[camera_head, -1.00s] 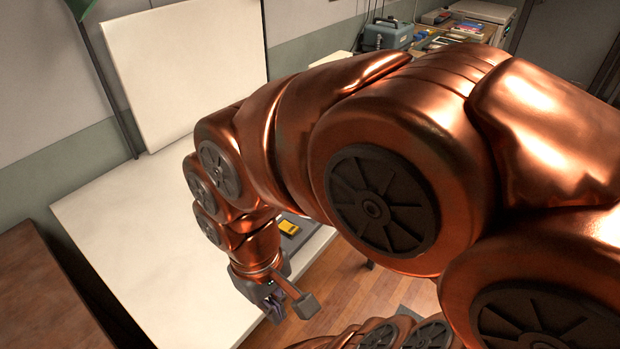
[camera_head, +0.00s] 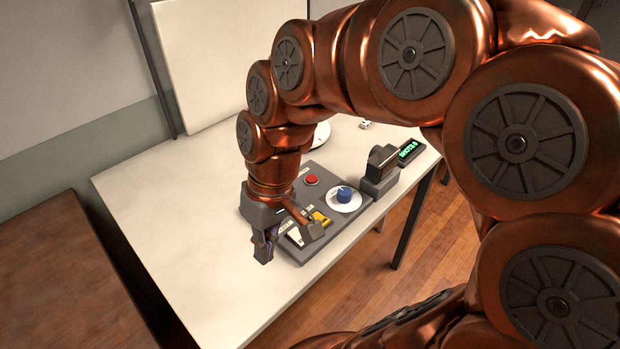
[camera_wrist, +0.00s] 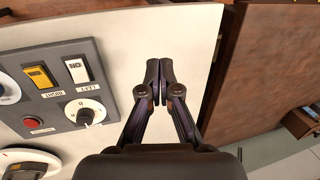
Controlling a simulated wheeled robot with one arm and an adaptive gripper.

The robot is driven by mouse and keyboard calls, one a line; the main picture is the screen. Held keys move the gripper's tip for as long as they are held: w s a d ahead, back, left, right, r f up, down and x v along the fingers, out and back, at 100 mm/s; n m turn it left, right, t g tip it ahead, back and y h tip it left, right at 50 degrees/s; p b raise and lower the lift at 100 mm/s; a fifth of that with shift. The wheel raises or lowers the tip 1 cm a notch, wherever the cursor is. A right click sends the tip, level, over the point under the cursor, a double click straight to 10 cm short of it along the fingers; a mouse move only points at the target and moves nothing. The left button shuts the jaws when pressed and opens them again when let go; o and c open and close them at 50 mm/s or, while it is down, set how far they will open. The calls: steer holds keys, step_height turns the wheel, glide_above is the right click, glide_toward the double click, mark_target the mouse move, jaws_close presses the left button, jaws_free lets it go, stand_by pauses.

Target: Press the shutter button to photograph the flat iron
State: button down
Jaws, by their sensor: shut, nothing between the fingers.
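A grey control panel (camera_head: 287,252) lies on the white table and carries a red button (camera_head: 311,180), a blue knob on a white dial (camera_head: 345,195), a yellow switch (camera_head: 320,218) and a white switch. The red button also shows in the wrist view (camera_wrist: 32,123); its label is too small to read. My gripper (camera_head: 264,250) is shut and empty, pointing down beside the panel's left edge. In the wrist view my gripper (camera_wrist: 160,75) is over bare table, apart from the panel. A white disc with a dark object (camera_wrist: 28,170) is cut off at lower left; I cannot tell whether it is the flat iron.
A dark device (camera_head: 381,168) stands right of the panel, beside a display (camera_head: 410,150) with green text reading "SHOTS 0". A white backdrop board (camera_head: 215,60) stands at the back. A brown surface (camera_head: 70,270) lies at left. The table's front left (camera_head: 190,270) is clear.

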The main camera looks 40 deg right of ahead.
steer(key=w+d+r+t+y, duration=0.2)
steer(key=w+d, duration=0.2)
steer(key=w, duration=0.5)
steer(key=m+t+y+b, duration=0.1)
steer(key=m+t+y, duration=0.1)
steer(key=t, duration=0.3)
glide_above(314, 178)
step_height(314, 178, down, 2)
steer(key=shift+f, duration=0.1)
steer(key=shift+f, duration=0.1)
step_height(314, 178, down, 8)
steer(key=shift+r+b, duration=0.1)
steer(key=shift+b, duration=0.7)
steer(key=shift+f+b, duration=0.3)
steer(key=shift+f, duration=0.1)
